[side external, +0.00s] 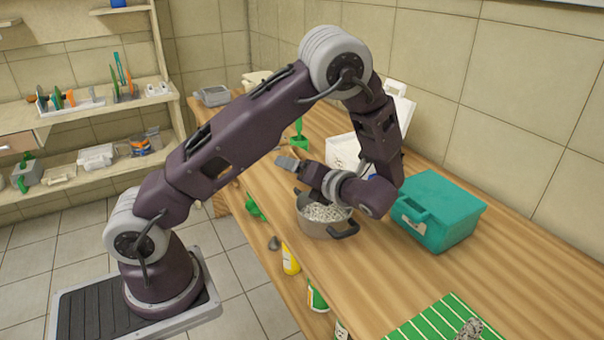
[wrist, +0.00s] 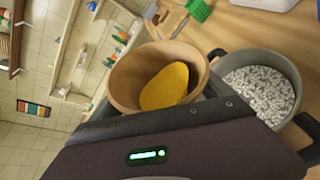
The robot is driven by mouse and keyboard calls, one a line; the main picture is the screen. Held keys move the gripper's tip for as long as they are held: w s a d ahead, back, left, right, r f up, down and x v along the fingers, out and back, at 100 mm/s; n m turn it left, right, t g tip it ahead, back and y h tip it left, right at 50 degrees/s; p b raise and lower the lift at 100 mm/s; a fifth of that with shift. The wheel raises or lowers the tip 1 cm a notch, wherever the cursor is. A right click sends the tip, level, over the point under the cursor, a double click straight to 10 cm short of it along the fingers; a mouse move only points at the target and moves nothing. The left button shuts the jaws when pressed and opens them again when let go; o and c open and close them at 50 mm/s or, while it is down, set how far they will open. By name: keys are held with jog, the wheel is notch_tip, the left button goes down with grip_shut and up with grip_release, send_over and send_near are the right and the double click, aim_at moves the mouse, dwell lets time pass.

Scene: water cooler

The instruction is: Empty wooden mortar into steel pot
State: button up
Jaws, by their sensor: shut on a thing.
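The wooden mortar (wrist: 125,80) is a round brown bowl in the wrist view, tipped on its side in that picture, with a smooth yellow thing (wrist: 166,87) inside it. My gripper (wrist: 165,118) is shut on the mortar's near side. The steel pot (wrist: 290,67) stands just to the right of the mortar in the wrist view and holds many small white pieces. In the side view the pot (side external: 318,228) sits on the wooden counter, with my gripper (side external: 303,172) above its far-left rim. The mortar is not clearly visible there.
A teal box (side external: 436,212) stands right of the pot on the counter (side external: 300,262). A white open container (side external: 345,152) and a green item (side external: 299,136) are behind. A green striped mat (side external: 435,322) lies at the front right. Bare counter lies between mat and pot.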

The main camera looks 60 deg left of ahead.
jog(key=shift+r+m+g, duration=0.2)
jog(key=shift+m+g, duration=0.1)
jog(key=shift+m, duration=0.2)
jog(key=shift+w+r+m+y, duration=0.1)
jog(key=shift+w+m+y, duration=0.05)
jog(key=shift+m+y, duration=0.3)
jog(key=shift+m+g, duration=0.4)
jog(key=shift+m, duration=0.15)
jog(key=shift+w, duration=0.1)
jog(key=shift+m, duration=0.3)
jog(key=shift+w+d+y, duration=0.1)
jog(key=shift+y, duration=0.15)
jog(key=shift+m, duration=0.3)
